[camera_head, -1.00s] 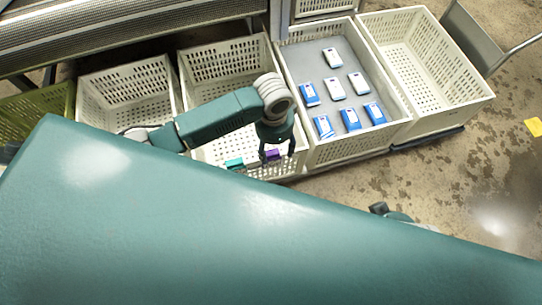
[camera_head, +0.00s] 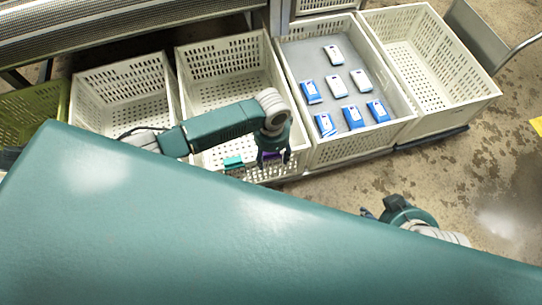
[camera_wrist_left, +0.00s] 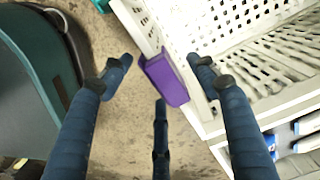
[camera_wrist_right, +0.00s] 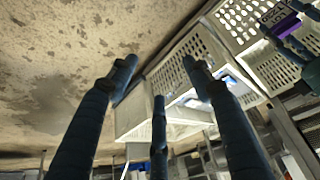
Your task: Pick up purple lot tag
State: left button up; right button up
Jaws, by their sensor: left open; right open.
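The purple lot tag (camera_wrist_left: 165,80) sits on the rim of a white crate in the left wrist view. In the head view the tag (camera_head: 268,156) shows partly behind my left gripper (camera_head: 273,157). In the left wrist view my left gripper (camera_wrist_left: 158,75) is open, with its fingers on either side of the tag and not closed on it. The right wrist view also shows the purple tag (camera_wrist_right: 287,26) with lettering, by the left fingers. My right gripper (camera_wrist_right: 158,68) is open and empty, away from the crates over the floor.
A teal tag (camera_head: 233,162) sits on the same crate's front rim (camera_head: 250,172), left of the purple one. A crate (camera_head: 352,150) to the right holds several blue-and-white packs. Another white crate (camera_head: 440,80) at the far right is empty. Bare floor lies in front.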

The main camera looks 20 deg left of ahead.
pick_arm(q)
jog(key=shift+f, duration=0.4)
jog(key=c, duration=1.1)
pick_arm(e)
jog(key=shift+w+a+r+t, duration=0.15)
jog(key=shift+w+r+t, duration=0.1)
jog(key=shift+w, duration=0.25)
jog(key=shift+w+a+r+t, duration=0.15)
jog(key=shift+w+t, duration=0.1)
jog(key=shift+w, duration=0.25)
pick_arm(q)
jog(key=shift+o, duration=0.2)
jog(key=shift+r, duration=0.1)
